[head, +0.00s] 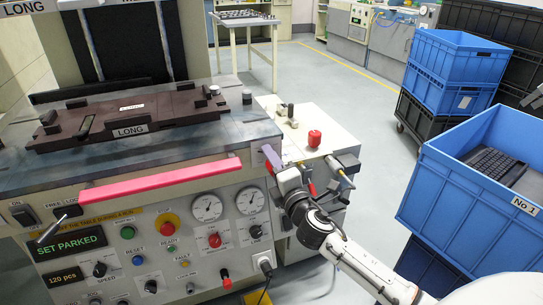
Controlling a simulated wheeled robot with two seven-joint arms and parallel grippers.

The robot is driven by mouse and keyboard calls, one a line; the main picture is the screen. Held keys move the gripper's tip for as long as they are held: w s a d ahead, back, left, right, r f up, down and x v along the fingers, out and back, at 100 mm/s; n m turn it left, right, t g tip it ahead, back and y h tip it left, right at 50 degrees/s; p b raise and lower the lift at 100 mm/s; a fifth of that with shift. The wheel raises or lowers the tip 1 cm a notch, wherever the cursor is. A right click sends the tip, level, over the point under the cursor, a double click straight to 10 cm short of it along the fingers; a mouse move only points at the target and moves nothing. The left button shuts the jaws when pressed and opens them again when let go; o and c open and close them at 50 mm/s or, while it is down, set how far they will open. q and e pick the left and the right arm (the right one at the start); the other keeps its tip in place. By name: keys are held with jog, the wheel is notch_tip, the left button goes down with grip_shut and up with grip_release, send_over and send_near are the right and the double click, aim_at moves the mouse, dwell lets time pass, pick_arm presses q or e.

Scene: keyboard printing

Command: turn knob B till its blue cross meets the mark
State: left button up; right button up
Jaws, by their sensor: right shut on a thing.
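My right gripper (281,170) reaches in from the lower right to the front right corner of the machine. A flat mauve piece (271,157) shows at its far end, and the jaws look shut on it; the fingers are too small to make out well. I cannot tell which knob is knob B, and no blue cross or mark can be made out. Several dark knobs sit on the front panel, one (255,231) below the right dial and one (99,269) at the lower left. My left gripper is out of view.
A pink bar (160,183) runs along the machine's front edge, left of my gripper. A side bench (265,102) with a red knob (314,138) and small posts stands behind my gripper. A blue crate (450,205) holding keyboards stands at right. Open floor lies beyond.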

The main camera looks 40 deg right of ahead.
jog(key=shift+n+p, duration=0.3)
jog(key=shift+n, duration=0.4)
jog(key=o, duration=1)
jog(key=shift+o, duration=0.2)
jog(key=v, duration=1)
jog(key=shift+s, duration=0.15)
jog(key=shift+a, duration=0.1)
